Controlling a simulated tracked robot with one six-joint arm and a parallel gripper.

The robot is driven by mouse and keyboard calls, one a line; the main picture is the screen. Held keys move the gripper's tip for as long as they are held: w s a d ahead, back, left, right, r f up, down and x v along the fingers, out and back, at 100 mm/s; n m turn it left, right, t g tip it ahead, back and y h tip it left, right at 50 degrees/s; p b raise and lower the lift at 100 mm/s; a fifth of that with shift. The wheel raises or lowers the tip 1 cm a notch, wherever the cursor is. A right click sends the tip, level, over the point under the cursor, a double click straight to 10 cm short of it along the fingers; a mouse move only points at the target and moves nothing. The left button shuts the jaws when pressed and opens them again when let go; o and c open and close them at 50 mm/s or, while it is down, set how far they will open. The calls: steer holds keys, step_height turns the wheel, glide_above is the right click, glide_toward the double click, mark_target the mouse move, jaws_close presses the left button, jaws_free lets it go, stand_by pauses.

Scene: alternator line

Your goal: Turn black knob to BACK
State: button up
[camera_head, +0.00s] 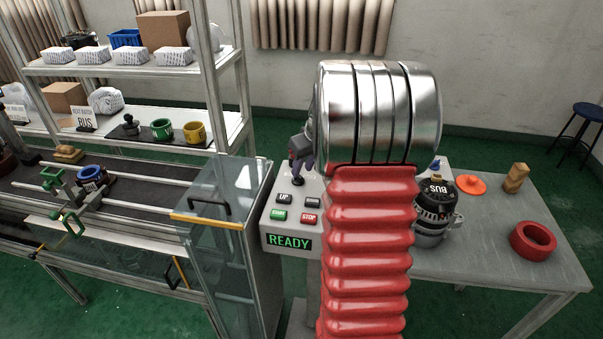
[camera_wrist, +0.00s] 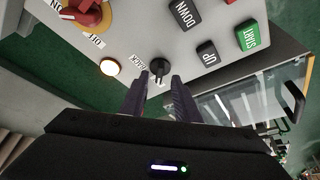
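The black knob (camera_wrist: 158,68) is on the grey control panel (camera_wrist: 130,32), beside a small label that seems to read BACK. Its narrow grip points down the wrist view, toward my gripper; its exact setting is hard to tell. My gripper (camera_wrist: 160,80) is open, with one dark finger on each side of the knob's lower part. A gap shows between the fingers, and I cannot tell whether either touches the knob. In the head view the black knob (camera_head: 298,181) shows just below my gripper (camera_head: 301,166), partly hidden by it.
The panel carries UP (camera_head: 284,199), START (camera_head: 279,215) and STOP (camera_head: 308,218) buttons and a green READY display (camera_head: 289,242). In the wrist view, a red rotary switch (camera_wrist: 88,14) and a lit button (camera_wrist: 110,67) are left of the knob. A glass cabinet (camera_head: 225,240) stands left.

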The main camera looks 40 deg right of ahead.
mark_target(300, 175)
steer(key=shift+x, duration=1.9)
jaws_close()
steer(key=shift+d, duration=0.15)
